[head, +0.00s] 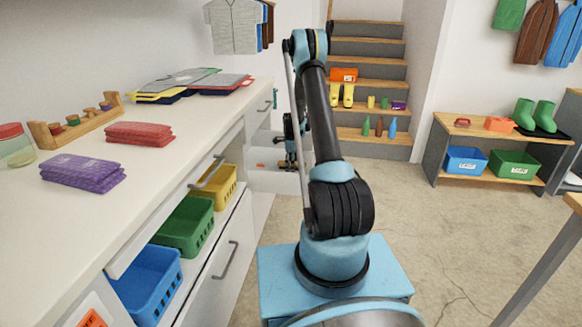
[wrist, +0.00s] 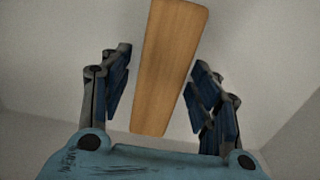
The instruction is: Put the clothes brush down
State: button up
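A long, flat, plain wooden piece, which looks like the back of the clothes brush (wrist: 165,70), runs between my fingers in the wrist view, from the top edge down to near the palm. My gripper (wrist: 160,98) has its two fingers apart, one on each side of the wood, with a narrow pale gap showing on both sides. No bristles show. In the head view my gripper (head: 291,160) is small and far off, pointing down beside the end of the counter; the brush cannot be made out there.
A white counter (head: 190,118) with drawers and coloured baskets runs along the left. A pale low surface (head: 275,182) lies under my gripper. Stairs (head: 368,65) with boots and bottles stand behind. A shoe bench (head: 470,132) is at right. The floor between is clear.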

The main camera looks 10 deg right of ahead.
jog(key=shift+r, duration=0.1)
notch_tip(320, 180, up, 12)
jog(key=s+r+n+t, duration=0.1)
jog(key=s+r+n, duration=0.4)
jog(key=s+r, duration=0.75)
jog(key=s+r+n, duration=0.6)
jog(key=s+r, duration=0.3)
jog(key=s, duration=0.7)
jog(key=s+f+n, duration=0.2)
jog(key=s+n, duration=0.1)
jog(key=s, duration=0.6)
jog(key=s+f+n, duration=0.3)
jog(key=s+n, duration=0.1)
jog(key=s, duration=0.5)
jog(key=s+f+n+t, duration=0.1)
jog(key=s+f+n, duration=0.2)
jog(key=s, duration=0.7)
jog(key=shift+n, duration=0.4)
